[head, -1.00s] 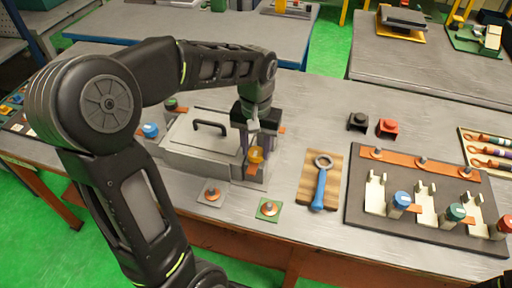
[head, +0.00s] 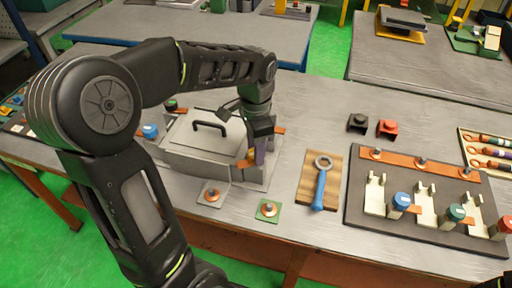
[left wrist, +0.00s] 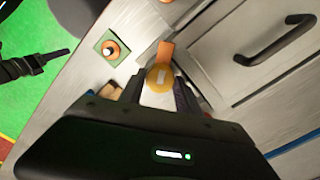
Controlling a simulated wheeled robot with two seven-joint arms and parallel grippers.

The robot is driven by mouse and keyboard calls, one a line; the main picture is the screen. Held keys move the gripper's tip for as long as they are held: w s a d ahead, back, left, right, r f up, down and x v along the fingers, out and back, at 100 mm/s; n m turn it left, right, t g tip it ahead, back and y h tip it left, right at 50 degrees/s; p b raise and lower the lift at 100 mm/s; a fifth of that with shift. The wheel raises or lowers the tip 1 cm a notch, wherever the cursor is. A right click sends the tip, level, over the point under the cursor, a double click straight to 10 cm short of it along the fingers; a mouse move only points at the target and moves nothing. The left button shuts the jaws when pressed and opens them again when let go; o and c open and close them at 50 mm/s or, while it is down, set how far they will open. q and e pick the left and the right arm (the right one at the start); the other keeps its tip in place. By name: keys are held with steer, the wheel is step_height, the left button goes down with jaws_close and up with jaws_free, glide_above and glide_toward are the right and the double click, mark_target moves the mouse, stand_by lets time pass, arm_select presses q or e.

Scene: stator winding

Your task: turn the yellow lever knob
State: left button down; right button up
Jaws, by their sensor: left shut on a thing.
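The yellow lever knob (left wrist: 159,78) shows in the left wrist view as a round yellow cap with a pale bar mark, between my gripper's two fingers. In the head view only a small part of the knob (head: 241,164) shows, at the right front of the grey box (head: 190,160) with a black handle. My left gripper (head: 257,155) points down there and is shut on the knob; its fingers (left wrist: 160,88) flank it in the left wrist view. My right gripper is not in view.
A wooden board with a blue-handled ring wrench (head: 321,187) lies to the right. Beyond it is a dark board (head: 350,220) with terminals and coloured caps. Small plates with copper studs (head: 268,209) lie in front of the box. Black and red pieces (head: 387,128) stand behind.

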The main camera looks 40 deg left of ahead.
arm_select(q)
steer(key=m, duration=0.6)
steer(key=shift+w+a+r, duration=0.1)
steer(key=shift+w+r, duration=0.05)
steer(key=shift+r, duration=0.1)
stand_by(0.3)
steer(key=c, duration=1.3)
jaws_free()
steer(key=o, duration=0.4)
steer(key=shift+f, duration=0.15)
steer(key=shift+o, duration=0.2)
step_height(320, 180, up, 8)
steer(key=shift+f, duration=0.1)
steer(key=shift+s, duration=0.2)
